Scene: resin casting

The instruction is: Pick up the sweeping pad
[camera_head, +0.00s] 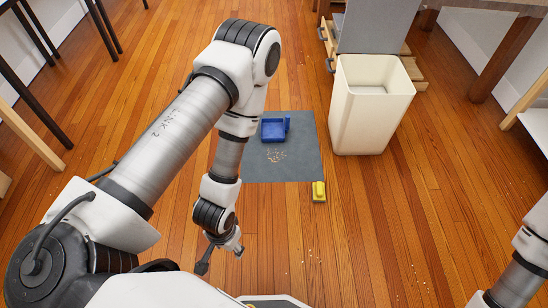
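A small yellow block (319,192), which looks like the sweeping pad, lies on the wooden floor just off the front right corner of a grey mat (300,165). A blue dustpan (272,131) sits on the mat, with a patch of pale crumbs (276,156) in front of it. My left gripper (221,262) hangs low in front of the mat, left of and nearer than the yellow block. Its fingers are spread apart with nothing between them. My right arm shows only at the lower right edge; its gripper is out of view.
A tall cream bin (372,110) stands right of the mat, open at the top. Behind it is a wooden drawer unit (400,62). More pale bits (312,255) are scattered on the floor in front of the yellow block. Table legs stand at both sides. The floor around the block is mostly clear.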

